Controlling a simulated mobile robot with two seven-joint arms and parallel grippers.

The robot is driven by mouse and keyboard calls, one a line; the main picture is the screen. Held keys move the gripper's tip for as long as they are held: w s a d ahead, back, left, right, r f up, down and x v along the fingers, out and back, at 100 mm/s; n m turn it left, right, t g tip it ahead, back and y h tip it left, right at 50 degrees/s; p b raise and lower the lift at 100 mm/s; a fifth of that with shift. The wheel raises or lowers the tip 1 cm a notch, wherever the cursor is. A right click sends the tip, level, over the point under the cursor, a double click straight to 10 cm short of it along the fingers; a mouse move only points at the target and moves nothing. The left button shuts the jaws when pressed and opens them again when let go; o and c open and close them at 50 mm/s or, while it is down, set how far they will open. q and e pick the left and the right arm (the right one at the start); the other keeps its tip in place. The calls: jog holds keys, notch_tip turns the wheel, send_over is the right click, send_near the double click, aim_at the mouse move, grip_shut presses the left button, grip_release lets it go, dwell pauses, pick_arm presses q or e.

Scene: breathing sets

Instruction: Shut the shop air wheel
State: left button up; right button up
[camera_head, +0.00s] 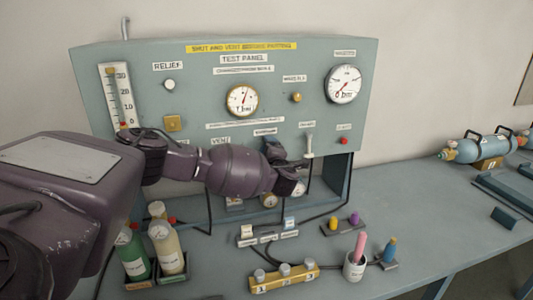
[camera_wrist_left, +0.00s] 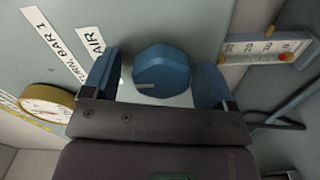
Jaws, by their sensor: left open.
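The shop air wheel, a blue faceted knob (camera_wrist_left: 162,68) with a pale mark on its face, is on the panel beside a label ending in "AIR" in the left wrist view. My left gripper (camera_wrist_left: 157,88) is open, with one finger on each side of the knob; I cannot tell whether they touch it. In the head view my left gripper (camera_head: 284,166) is at the lower middle of the grey-green test panel (camera_head: 300,95) and hides the knob. My right gripper is not in view.
The panel carries two dial gauges (camera_head: 242,100) (camera_head: 343,84) and a tube scale (camera_head: 117,97). A white lever (camera_head: 308,146) is just right of my gripper.

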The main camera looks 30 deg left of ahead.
pick_arm(q)
jog(key=shift+d, duration=0.1)
jog(key=v, duration=1)
jog(key=shift+s+d+b, duration=0.2)
jog(key=shift+s+b, duration=0.1)
jog(key=shift+b, duration=0.1)
jog(key=shift+f, duration=0.1)
